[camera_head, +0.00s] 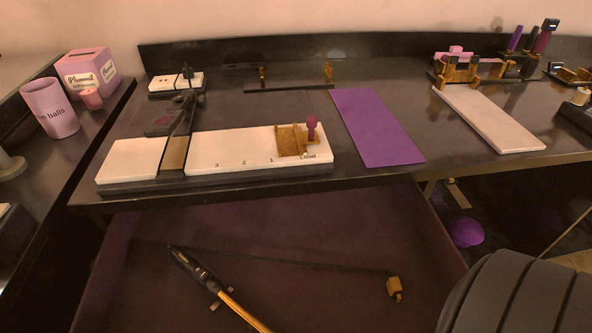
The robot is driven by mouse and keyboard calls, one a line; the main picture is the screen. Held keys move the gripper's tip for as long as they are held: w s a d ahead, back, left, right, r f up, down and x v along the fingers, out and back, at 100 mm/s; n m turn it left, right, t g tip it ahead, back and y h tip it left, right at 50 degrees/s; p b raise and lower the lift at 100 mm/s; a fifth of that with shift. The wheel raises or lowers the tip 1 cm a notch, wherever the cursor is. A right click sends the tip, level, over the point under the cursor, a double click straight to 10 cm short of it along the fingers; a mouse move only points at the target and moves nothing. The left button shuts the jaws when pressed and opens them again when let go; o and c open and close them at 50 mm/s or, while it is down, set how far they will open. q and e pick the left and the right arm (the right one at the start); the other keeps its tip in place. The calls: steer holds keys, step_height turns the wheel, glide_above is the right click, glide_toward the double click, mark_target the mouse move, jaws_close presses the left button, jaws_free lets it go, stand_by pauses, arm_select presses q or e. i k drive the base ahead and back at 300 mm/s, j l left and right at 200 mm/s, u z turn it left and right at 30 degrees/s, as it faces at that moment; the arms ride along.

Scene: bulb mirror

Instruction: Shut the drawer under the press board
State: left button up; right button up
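The drawer (270,225) under the table top is open and pulled out toward me, and I look down into its dark reddish inside. In it lie a black-and-gold stick-like tool (200,275) and a thin dark rod or cord with a small gold block (394,286) at its right end. The press board (228,150), long and white with a dark base and a dark lever-like part across it, lies on the table above the drawer. The drawer's front edge is outside the picture. Neither of my grippers is in view.
A purple mat (376,125) and a pale board (487,117) lie on the dark table (300,105). A lilac cup (50,108) and pink box (87,72) stand at left. A purple ball (466,231) is right of the drawer. A dark ribbed part, seemingly mine, fills the lower right.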

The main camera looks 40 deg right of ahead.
mark_target(133, 285)
steer(key=k+l, duration=0.25)
steer(key=k, duration=0.15)
steer(key=k+l+z, duration=0.1)
steer(key=k, duration=0.3)
steer(key=l, duration=0.1)
